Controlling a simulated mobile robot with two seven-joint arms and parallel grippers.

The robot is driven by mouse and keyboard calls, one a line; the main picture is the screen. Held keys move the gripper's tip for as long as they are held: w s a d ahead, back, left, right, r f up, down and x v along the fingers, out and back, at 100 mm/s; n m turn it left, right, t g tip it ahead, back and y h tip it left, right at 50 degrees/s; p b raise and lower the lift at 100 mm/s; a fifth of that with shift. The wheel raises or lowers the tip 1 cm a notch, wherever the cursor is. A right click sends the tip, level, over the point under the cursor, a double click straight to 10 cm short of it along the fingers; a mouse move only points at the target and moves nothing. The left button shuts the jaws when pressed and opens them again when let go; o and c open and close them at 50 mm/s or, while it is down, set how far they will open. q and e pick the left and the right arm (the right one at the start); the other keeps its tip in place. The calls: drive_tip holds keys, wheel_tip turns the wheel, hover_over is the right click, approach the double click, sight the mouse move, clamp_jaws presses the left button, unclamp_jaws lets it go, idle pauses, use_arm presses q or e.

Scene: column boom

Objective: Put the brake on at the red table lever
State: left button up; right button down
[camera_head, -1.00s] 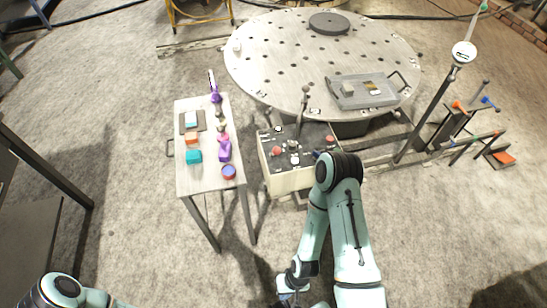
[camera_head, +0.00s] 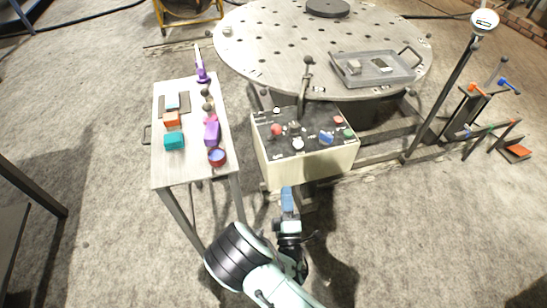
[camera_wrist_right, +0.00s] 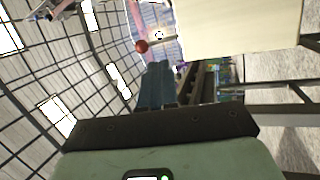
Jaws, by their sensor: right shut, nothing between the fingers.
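The control box (camera_head: 310,163) stands in front of the round table, with knobs and levers on its dark top. A red knob (camera_head: 277,130) is at the left of its top; I cannot tell whether it is the red table lever. A red ball (camera_wrist_right: 142,46) shows beside the pale box in the right wrist view. My right gripper (camera_head: 287,196) is shut and empty, in front of and below the box's front face. Its blue fingers (camera_wrist_right: 157,85) point toward the box in the right wrist view. My left gripper is out of view.
A side table (camera_head: 163,178) with small coloured objects stands left of the box. The round table (camera_head: 290,60) behind carries a grey tray (camera_head: 376,80). A tall lever with a dark ball (camera_head: 307,61) rises behind the box top. A tool rack is at the right.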

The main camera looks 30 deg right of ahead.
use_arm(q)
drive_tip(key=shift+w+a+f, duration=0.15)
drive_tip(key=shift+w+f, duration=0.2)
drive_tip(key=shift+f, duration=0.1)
use_arm(e)
drive_tip(key=r+t, duration=0.1)
drive_tip(key=a+r+n+t, duration=0.1)
drive_tip(key=shift+w+a+r, duration=0.1)
drive_tip(key=shift+a+r, duration=0.2)
drive_tip(key=shift+r, duration=0.05)
drive_tip(key=b, duration=0.2)
approach(274, 133)
drive_tip(key=d+f+x, duration=0.1)
drive_tip(key=x, duration=0.4)
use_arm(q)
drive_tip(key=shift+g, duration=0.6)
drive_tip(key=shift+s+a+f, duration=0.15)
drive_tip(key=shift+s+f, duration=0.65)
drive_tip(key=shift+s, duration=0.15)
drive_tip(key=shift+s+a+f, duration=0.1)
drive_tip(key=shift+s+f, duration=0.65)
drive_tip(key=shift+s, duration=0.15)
use_arm(e)
drive_tip(key=shift+w+d+r, duration=0.15)
drive_tip(key=shift+w+r, duration=0.45)
